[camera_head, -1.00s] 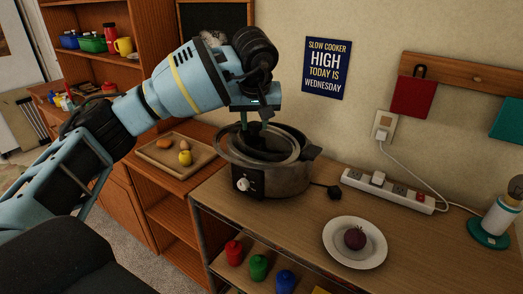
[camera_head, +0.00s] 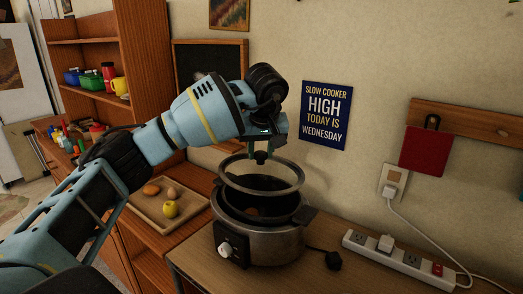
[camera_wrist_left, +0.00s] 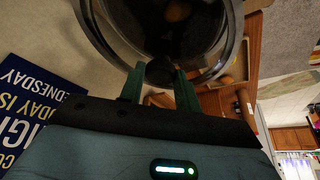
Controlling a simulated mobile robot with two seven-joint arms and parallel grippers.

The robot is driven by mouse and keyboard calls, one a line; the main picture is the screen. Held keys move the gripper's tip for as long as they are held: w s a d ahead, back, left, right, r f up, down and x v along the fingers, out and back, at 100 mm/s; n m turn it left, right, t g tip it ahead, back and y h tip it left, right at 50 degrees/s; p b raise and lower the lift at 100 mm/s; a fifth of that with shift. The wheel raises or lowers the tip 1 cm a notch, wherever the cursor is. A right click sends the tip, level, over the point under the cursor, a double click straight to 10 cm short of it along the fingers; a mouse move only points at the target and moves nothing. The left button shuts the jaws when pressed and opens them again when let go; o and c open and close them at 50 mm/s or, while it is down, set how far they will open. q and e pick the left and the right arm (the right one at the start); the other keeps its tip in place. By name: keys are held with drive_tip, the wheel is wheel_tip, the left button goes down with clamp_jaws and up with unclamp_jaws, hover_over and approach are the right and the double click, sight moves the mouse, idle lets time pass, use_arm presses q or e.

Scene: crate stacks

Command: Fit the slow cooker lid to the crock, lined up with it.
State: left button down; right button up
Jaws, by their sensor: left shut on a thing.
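The slow cooker (camera_head: 275,246) stands on the wooden counter, with a dark crock (camera_head: 290,213) inside it. Something brownish shows inside the crock. The round glass lid with a grey rim (camera_head: 262,193) hangs above the crock, apart from it and roughly over its opening. My left gripper (camera_head: 262,156) is above the lid, shut on its dark knob. In the left wrist view the knob (camera_wrist_left: 160,72) sits between the green fingers, and the lid's rim (camera_wrist_left: 238,40) curves around it. My right gripper is not in view.
A wooden tray (camera_head: 143,207) with a yellow fruit (camera_head: 171,210) and brown items is left of the cooker. A blue sign (camera_head: 325,115) hangs on the wall behind.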

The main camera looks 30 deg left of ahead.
sight(262, 166)
use_arm(q)
drive_tip(key=shift+w+f, duration=0.1)
drive_tip(key=shift+f, duration=3.05)
drive_tip(key=shift+f, duration=0.15)
drive_tip(key=shift+c, duration=2.2)
unclamp_jaws()
drive_tip(key=shift+f, duration=0.1)
